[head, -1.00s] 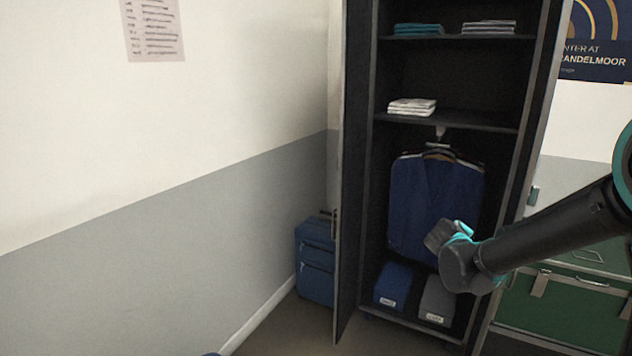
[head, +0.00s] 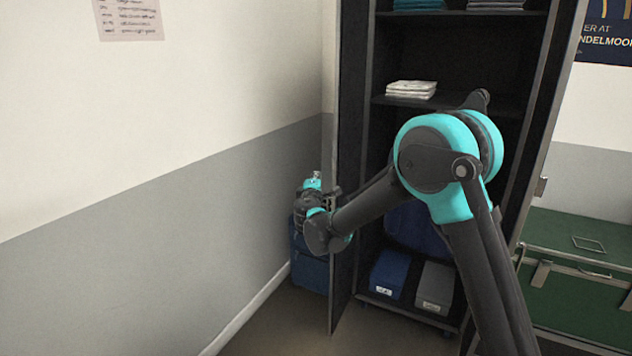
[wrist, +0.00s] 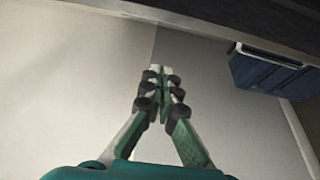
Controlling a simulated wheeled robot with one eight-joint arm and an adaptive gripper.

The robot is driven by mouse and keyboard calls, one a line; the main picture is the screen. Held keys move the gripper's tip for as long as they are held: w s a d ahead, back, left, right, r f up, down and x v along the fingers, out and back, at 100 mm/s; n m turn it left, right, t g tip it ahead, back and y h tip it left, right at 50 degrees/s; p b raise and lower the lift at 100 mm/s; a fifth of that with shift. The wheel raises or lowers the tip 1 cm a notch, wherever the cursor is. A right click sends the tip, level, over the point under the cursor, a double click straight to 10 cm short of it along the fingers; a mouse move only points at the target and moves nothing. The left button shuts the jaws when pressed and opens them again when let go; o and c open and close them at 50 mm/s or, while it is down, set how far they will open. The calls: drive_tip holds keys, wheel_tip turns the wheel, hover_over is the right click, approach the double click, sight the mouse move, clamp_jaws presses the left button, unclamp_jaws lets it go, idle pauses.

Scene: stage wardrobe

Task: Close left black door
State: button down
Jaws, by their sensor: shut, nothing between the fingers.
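The left black door (head: 350,90) of the wardrobe stands open, seen nearly edge-on in the head view, swung out toward me. My gripper (head: 315,178) is at the door's left, outer side, near its free edge at about mid-height. My arm reaches across the front of the wardrobe and hides part of the door. In the wrist view my gripper (wrist: 158,78) has its fingers together and empty. A dark band that looks like the door (wrist: 235,22) runs along the top right there. I cannot tell whether any part of my arm touches the door.
A blue suitcase (head: 309,270) stands on the floor behind the door, by the grey and white wall (head: 170,220). The wardrobe holds folded clothes (head: 411,88) and boxes (head: 389,275). A green trunk (head: 575,290) stands at the right.

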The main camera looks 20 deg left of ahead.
drive_tip(key=shift+w+d, duration=0.4)
drive_tip(key=shift+w, duration=0.5)
drive_tip(key=shift+w+d, duration=0.4)
drive_tip(key=shift+w, duration=0.45)
drive_tip(key=shift+w+d, duration=0.4)
drive_tip(key=shift+w, duration=0.5)
drive_tip(key=shift+d, duration=0.1)
